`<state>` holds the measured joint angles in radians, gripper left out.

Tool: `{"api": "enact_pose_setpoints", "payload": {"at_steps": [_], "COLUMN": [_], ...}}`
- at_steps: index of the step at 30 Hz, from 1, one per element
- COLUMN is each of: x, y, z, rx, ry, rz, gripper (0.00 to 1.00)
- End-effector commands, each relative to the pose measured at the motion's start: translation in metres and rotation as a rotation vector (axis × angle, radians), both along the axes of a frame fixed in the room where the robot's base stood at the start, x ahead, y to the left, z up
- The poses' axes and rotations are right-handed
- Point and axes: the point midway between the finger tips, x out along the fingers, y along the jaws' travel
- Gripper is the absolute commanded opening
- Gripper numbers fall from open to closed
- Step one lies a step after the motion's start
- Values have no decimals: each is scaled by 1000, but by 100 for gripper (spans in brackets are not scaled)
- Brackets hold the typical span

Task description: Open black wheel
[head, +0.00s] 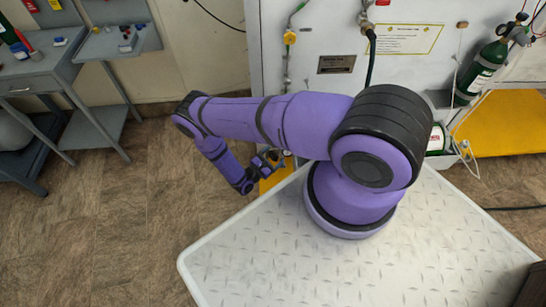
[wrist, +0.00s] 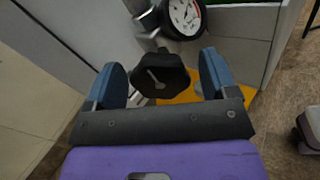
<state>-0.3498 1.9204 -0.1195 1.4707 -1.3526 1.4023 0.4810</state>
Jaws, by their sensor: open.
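The black wheel (wrist: 160,77) is a dark knob with a lobed rim and a light pointer mark on its face. In the wrist view it sits in the upper middle, between and beyond the two blue fingers of my gripper (wrist: 163,82). The fingers are open and spread to either side of the wheel, with visible gaps, and I cannot tell their exact depth relative to it. In the head view my gripper (head: 266,168) is small, beside the white panel's lower part, and the wheel cannot be made out there.
A round pressure gauge (wrist: 185,16) is just above the wheel on metal fittings. The white panel (head: 335,30) carries a yellow valve (head: 290,38) and a hose. A green cylinder (head: 482,72) is at the right. Grey benches (head: 45,72) stand at the left, with open floor between.

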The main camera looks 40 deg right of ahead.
Motion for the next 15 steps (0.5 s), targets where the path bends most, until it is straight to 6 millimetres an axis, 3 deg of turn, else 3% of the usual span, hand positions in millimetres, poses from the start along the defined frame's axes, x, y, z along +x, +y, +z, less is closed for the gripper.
{"api": "enact_pose_setpoints", "payload": {"at_steps": [7, 13, 15], "x": [0, 0, 0], "y": [0, 0, 0], "z": [0, 0, 0], "rx": [0, 0, 0], "ry": [0, 0, 0], "rz": [0, 0, 0], "gripper": [77, 31, 30]}}
